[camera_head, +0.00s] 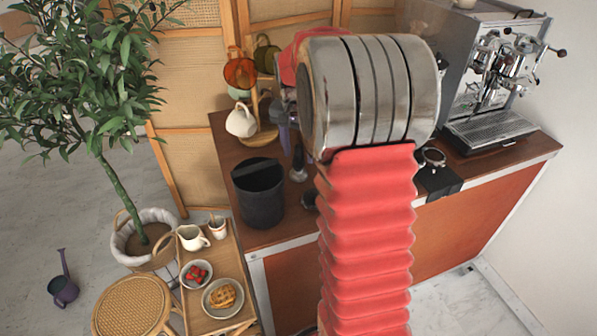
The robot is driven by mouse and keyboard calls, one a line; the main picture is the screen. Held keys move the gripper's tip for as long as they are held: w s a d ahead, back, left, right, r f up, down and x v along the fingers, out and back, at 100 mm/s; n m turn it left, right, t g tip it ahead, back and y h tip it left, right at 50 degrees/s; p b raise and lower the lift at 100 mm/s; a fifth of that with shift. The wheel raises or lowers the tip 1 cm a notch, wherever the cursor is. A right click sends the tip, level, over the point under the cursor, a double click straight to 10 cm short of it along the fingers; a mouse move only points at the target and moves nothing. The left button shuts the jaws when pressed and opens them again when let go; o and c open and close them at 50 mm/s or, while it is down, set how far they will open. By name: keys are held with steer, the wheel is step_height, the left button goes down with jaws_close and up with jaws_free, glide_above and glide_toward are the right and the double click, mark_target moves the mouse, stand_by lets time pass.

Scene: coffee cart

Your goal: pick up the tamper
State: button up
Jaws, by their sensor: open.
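A small upright piece with a metal base and a slim upper part, which looks like the tamper (298,171), stands on the brown counter, just right of the black bin. My gripper (283,120) shows only in part behind my large metal arm joint. It is open, above and a little left of the tamper, and looks apart from it. Most of the jaws are hidden by my arm.
A black bin (260,198) stands on the counter (222,132). A mug stand with cups and a white jug (241,121) is behind it. A dark round item (308,201) sits near the front edge. The espresso machine (490,85) and a portafilter (434,158) are at right.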

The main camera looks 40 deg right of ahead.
steer(key=shift+c, duration=0.3)
jaws_close()
stand_by(0.6)
steer(key=shift+r, duration=0.15)
step_height(320, 180, up, 10)
steer(key=shift+f, duration=0.2)
steer(key=shift+r, duration=0.15)
steer(key=shift+s, duration=0.1)
stand_by(0.7)
